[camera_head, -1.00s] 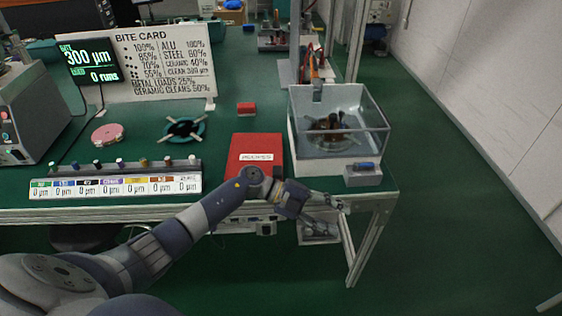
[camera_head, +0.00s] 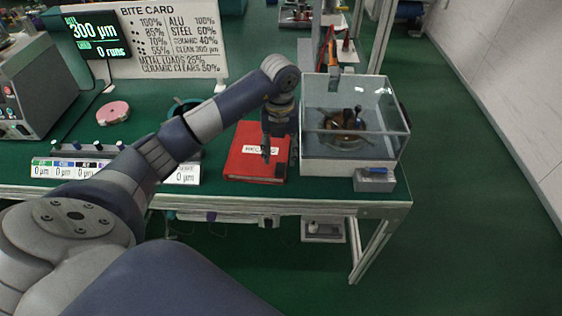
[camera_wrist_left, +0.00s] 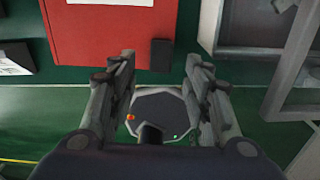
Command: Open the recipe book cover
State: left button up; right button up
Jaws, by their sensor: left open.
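The red recipe book (camera_head: 240,165) lies closed on the green bench, left of the clear tank. A white label (camera_head: 256,149) on its cover is partly hidden by my left gripper (camera_head: 279,158). My left gripper points down over the right part of the book, open, with nothing between its fingers. In the left wrist view the book (camera_wrist_left: 88,42) is at the top, and a dark tab (camera_wrist_left: 161,55) sits at its right edge. The tab lies between the two open fingers (camera_wrist_left: 158,68) in that view. I cannot tell whether a finger touches the book.
The clear tank (camera_head: 390,139) stands close on the right, with a grey block (camera_head: 374,184) by its front corner. A strip of labelled readouts (camera_head: 55,170) lies left, partly behind my arm. The bite card sign (camera_head: 170,40) and a pink disc (camera_head: 112,112) are farther back.

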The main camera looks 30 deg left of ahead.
aim_at(280, 168)
pick_arm(q)
notch_tip(280, 168, down, 5)
jog(key=shift+f, duration=0.1)
jog(key=c, duration=0.8)
grip_shut()
pick_arm(e)
jog(key=shift+w+a+r, duration=0.1)
jog(key=shift+w+r, duration=0.1)
jog(key=shift+w, duration=0.3)
jog(key=shift+w+a+r, duration=0.1)
jog(key=shift+w+r, duration=0.05)
jog(key=shift+w, duration=0.3)
